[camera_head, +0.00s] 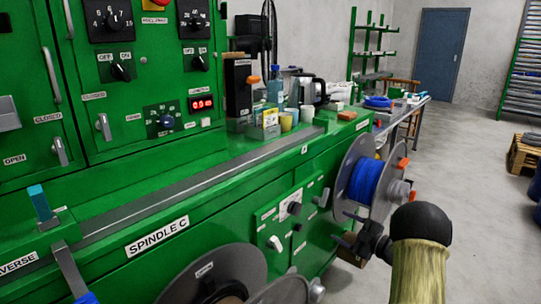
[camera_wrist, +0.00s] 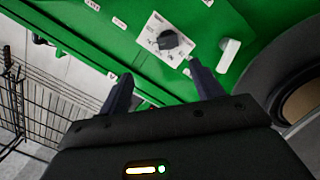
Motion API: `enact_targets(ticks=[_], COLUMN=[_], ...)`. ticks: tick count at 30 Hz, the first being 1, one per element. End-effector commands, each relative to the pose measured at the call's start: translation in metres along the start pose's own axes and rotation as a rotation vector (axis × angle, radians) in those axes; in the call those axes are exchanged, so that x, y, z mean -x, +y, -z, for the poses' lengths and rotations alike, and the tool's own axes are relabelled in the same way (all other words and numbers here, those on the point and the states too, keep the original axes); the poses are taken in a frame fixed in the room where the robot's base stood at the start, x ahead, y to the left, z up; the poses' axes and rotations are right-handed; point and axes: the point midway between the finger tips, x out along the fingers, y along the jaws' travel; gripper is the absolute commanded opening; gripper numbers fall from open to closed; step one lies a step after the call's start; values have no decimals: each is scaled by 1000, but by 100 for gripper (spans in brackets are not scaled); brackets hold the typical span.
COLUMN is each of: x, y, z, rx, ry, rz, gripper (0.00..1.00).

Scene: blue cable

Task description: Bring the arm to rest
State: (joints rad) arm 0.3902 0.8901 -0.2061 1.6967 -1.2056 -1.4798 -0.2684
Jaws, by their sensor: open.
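My gripper (camera_head: 346,228) is at the lower right of the head view, in front of the green machine's end and just below the reel of blue cable (camera_head: 364,181). My arm reaches it from the bottom right. In the wrist view the two dark fingers of my gripper (camera_wrist: 163,88) stand apart with nothing between them. Beyond them is a green panel (camera_wrist: 110,45) with a dark knob (camera_wrist: 171,43) on a white plate and a pale lever (camera_wrist: 229,54). I cannot tell the exact gap to the panel.
The green machine (camera_head: 150,245) fills the left, with a large grey reel (camera_head: 232,268) low in front. Cups and bottles stand on its ledge. A wire cage (camera_wrist: 45,95) is at the left of the wrist view. Open floor (camera_head: 460,165) lies to the right.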

Motion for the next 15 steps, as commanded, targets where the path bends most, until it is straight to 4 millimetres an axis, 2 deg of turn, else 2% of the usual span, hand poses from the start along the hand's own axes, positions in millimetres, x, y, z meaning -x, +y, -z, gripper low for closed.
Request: enact_targets(ticks=[3, 8, 11, 15], x=[-13, -17, -11, 6], y=[14, 21, 17, -4], z=[11, 23, 33, 51], rx=[-45, -164, -259, -411], ry=[-132, -358, -495, -683], rz=[-52, -126, -163, -193], gripper=[65, 65, 65, 65])
